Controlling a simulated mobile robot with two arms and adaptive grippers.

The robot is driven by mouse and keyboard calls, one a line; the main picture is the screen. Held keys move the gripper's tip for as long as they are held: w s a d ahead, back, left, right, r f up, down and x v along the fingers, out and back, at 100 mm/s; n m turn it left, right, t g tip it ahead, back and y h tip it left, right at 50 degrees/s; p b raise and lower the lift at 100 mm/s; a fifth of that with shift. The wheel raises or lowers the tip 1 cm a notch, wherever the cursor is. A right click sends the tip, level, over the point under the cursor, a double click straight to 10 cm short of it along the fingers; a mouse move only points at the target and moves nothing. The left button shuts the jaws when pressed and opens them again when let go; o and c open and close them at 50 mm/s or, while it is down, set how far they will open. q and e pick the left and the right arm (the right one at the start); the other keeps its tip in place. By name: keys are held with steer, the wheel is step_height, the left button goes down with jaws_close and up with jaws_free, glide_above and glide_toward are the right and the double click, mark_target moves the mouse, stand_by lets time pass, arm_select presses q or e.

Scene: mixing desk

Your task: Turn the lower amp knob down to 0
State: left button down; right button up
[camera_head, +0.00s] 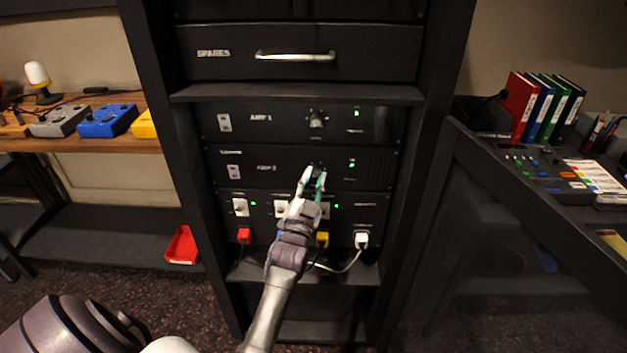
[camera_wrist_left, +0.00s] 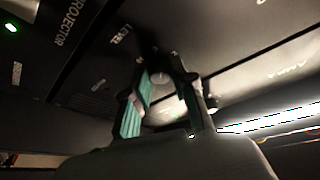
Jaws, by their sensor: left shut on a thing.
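The lower amp, AMP 2 (camera_head: 265,168), is a black panel in the rack, with a rocker switch at left and a green light at right. Its knob (camera_head: 318,166) is mostly hidden behind my fingertips. My left gripper (camera_head: 313,180) reaches up from below and is shut on this knob. In the left wrist view, the teal-padded fingers (camera_wrist_left: 160,100) are on either side of the knob, near the "LEVEL" lettering. The knob's pointer setting cannot be read. My right gripper is not in view.
The AMP 1 panel (camera_head: 280,122) with its own knob (camera_head: 316,119) is just above. The rack's side posts stand close on both sides. A desk with a mixer (camera_head: 545,168) is at right.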

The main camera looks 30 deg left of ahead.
arm_select(q)
steer(key=c, duration=0.9)
jaws_free()
steer(key=shift+c, duration=0.2)
steer(key=v, duration=1.2)
